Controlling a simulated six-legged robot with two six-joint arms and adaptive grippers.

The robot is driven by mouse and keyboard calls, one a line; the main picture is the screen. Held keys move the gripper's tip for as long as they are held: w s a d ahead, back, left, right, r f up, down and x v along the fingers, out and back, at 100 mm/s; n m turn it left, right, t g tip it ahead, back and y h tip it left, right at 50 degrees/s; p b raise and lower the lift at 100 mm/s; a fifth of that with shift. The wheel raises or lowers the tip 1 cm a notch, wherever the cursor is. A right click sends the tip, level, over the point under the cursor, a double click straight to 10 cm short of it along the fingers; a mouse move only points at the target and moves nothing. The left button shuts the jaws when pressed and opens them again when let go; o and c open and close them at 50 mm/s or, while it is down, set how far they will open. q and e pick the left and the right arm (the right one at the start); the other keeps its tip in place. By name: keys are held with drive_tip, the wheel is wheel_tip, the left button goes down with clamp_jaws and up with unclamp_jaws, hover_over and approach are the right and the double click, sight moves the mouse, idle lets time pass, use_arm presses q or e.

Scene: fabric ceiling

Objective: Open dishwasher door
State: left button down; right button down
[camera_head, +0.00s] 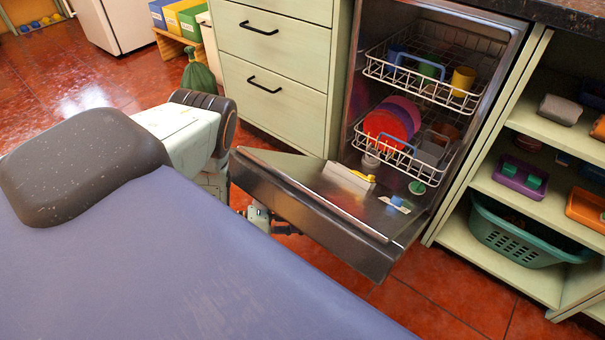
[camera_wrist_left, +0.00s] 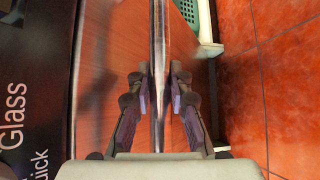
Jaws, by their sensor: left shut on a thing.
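The dishwasher (camera_head: 345,75) stands open, with its door (camera_head: 320,188) swung far down, its inner side facing up. In the wrist view, the door's dark front (camera_wrist_left: 35,70) with printed lettering shows at the left. My left arm comes in beyond the blue surface of my body. My left gripper (camera_head: 264,216) is beside the door's outer face, partly hidden by the door. In the wrist view, its fingers (camera_wrist_left: 159,92) are closed on both sides of a long shiny metal bar (camera_wrist_left: 159,40), which looks like the door handle. My right gripper is in neither view.
The upper rack (camera_head: 425,75) and lower rack (camera_head: 400,145) hold cups and plates inside the dishwasher. Drawers (camera_head: 275,60) stand to the left. Open shelves with a green basket (camera_head: 520,235) stand to the right. Red tiled floor (camera_head: 440,300) is clear in front of the door.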

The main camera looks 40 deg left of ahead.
use_arm(q)
drive_tip(key=shift+a+f, duration=0.1)
idle(0.3)
drive_tip(key=c, duration=1.2)
unclamp_jaws()
drive_tip(key=v, duration=1.2)
